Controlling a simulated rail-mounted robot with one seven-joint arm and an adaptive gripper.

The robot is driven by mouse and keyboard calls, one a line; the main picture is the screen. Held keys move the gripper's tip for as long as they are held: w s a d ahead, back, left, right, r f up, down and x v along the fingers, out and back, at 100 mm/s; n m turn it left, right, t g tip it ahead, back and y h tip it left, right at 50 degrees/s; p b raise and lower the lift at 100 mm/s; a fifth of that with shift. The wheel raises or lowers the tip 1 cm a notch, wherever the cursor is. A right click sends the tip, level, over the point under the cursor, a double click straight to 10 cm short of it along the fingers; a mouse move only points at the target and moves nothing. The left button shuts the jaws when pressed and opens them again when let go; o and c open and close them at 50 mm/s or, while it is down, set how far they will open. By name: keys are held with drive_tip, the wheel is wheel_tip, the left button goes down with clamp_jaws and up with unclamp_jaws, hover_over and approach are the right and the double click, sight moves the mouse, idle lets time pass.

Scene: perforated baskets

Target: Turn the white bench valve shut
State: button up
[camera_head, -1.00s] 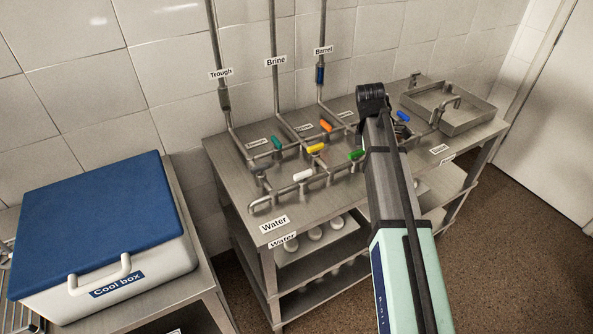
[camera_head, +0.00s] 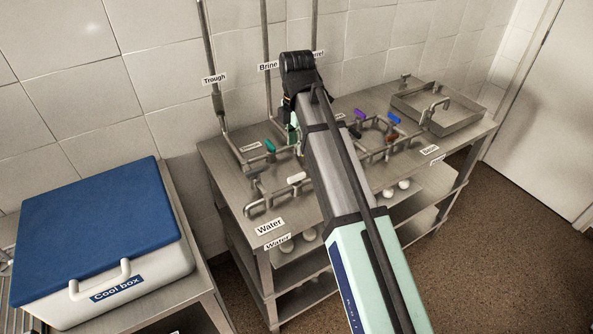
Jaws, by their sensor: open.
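The white bench valve has a white lever handle (camera_head: 295,178) on the front pipe of the steel bench, behind the "Water" label (camera_head: 269,226). The handle appears to lie roughly along its pipe. My arm crosses the bench just to the right of it. My gripper (camera_head: 298,149) hangs from the wrist behind the arm, over the bench pipes, beyond the white handle and apart from it. It is open, but its fingertips are mostly hidden by the arm.
A teal handle (camera_head: 270,146) stands behind the white one. Purple (camera_head: 360,114) and blue (camera_head: 393,118) handles are to the right. My arm hides other valves. A steel tray (camera_head: 455,122) sits at the bench's far right. A blue-lidded cool box (camera_head: 100,235) stands left.

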sight(297, 175)
wheel_tip(297, 175, down, 12)
drive_tip(key=shift+r+p, duration=0.2)
drive_tip(key=shift+p, duration=0.85)
clamp_jaws()
